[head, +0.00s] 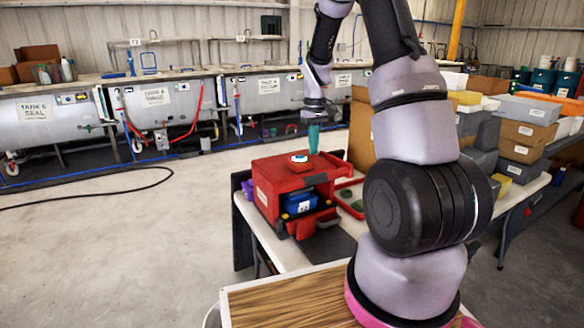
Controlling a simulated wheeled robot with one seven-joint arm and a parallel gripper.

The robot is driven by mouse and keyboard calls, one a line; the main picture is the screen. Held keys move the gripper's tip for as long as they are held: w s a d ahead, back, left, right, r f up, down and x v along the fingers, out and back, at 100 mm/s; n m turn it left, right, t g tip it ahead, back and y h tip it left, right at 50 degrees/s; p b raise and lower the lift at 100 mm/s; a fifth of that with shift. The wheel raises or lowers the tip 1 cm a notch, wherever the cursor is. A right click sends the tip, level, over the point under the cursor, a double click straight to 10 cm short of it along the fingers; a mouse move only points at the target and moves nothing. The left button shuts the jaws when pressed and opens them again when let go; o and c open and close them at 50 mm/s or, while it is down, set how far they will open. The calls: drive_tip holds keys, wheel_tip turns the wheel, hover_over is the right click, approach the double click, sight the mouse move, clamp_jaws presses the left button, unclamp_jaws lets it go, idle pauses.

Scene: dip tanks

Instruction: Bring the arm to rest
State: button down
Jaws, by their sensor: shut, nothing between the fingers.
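My arm rises on the right of the head view, bends over at the top and comes down towards the table. My gripper (313,138) points down with its teal fingers shut and nothing between them. It is just above or behind the right part of the red cabinet (268,186); I cannot tell whether it touches it. A small round white and blue thing (299,158) lies on the cabinet's top, left of the fingers. The cabinet's front is open, with a blue bin (299,203) inside and a red drawer or flap sticking out.
The cabinet stands on a white table (262,237) beside a red tray (349,198) with green pieces. Grey and brown boxes (524,133) are stacked on the right. A black hose (100,192) lies on the otherwise clear floor at left.

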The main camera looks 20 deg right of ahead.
drive_tip(key=s+a+r+m+t+y, duration=0.1)
drive_tip(key=s+a+r+m+t, duration=0.1)
drive_tip(key=s+r, duration=0.55)
drive_tip(key=s+a+r+m+t, duration=0.1)
drive_tip(key=s+a+r, duration=0.25)
drive_tip(key=r, duration=0.75)
drive_tip(key=s+a+r+m+t, duration=0.1)
drive_tip(key=s+r+t, duration=0.1)
drive_tip(key=s, duration=0.6)
drive_tip(key=s+a+r+m+t+y, duration=0.1)
drive_tip(key=s+a+r+m+t, duration=0.1)
drive_tip(key=s+r, duration=0.3)
drive_tip(key=s, duration=0.3)
drive_tip(key=shift+s+a, duration=0.25)
drive_tip(key=shift+s, duration=0.1)
